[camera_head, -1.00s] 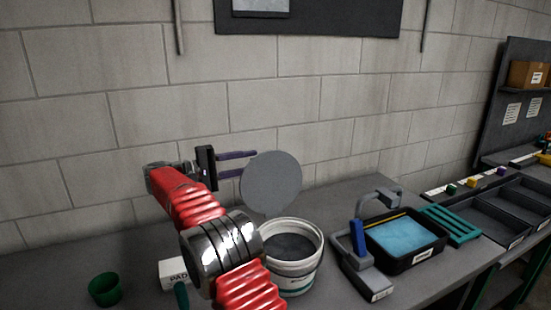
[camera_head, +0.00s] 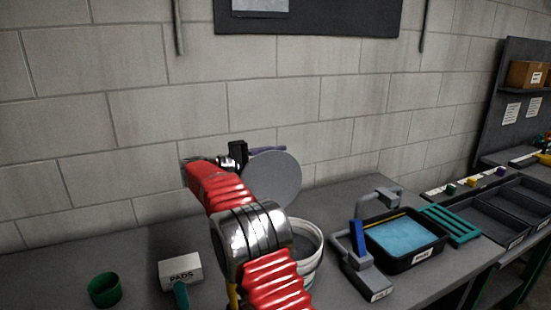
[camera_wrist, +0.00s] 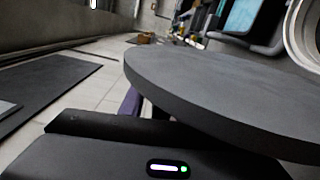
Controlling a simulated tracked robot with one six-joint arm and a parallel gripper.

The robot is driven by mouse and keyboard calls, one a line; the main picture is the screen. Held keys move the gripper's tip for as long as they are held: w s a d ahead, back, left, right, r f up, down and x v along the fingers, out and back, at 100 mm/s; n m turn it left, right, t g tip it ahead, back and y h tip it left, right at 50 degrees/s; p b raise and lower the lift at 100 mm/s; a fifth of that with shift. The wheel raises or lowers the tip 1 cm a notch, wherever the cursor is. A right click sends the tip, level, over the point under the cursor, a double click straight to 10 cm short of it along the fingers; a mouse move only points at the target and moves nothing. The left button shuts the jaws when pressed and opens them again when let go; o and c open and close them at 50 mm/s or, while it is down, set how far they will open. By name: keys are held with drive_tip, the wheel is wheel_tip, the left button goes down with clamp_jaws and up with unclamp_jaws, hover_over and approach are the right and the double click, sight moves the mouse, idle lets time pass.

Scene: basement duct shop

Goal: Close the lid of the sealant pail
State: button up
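The sealant pail (camera_head: 311,262) is white with a grey inside, stands on the bench and is partly hidden by my red arm. Its round grey lid (camera_head: 275,183) stands raised, nearly upright, at the pail's back. The lid (camera_wrist: 225,85) fills much of the wrist view, with the pail's pale rim (camera_wrist: 292,40) at upper right. My gripper (camera_head: 278,149) is at the lid's upper left edge, with one purple finger showing behind its top. The other finger is hidden, and I cannot tell whether the gripper touches the lid.
A black tray (camera_head: 432,258) with a blue pad and a grey handled tool (camera_head: 367,278) stand right of the pail. A white PADS box (camera_head: 181,268) and green cup (camera_head: 105,289) are at left. The block wall (camera_head: 150,130) is close behind.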

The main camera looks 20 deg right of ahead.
drive_tip(key=shift+c, duration=0.6)
clamp_jaws()
drive_tip(key=shift+a+f, duration=0.15)
drive_tip(key=shift+s+d, duration=0.1)
drive_tip(key=shift+d, duration=0.1)
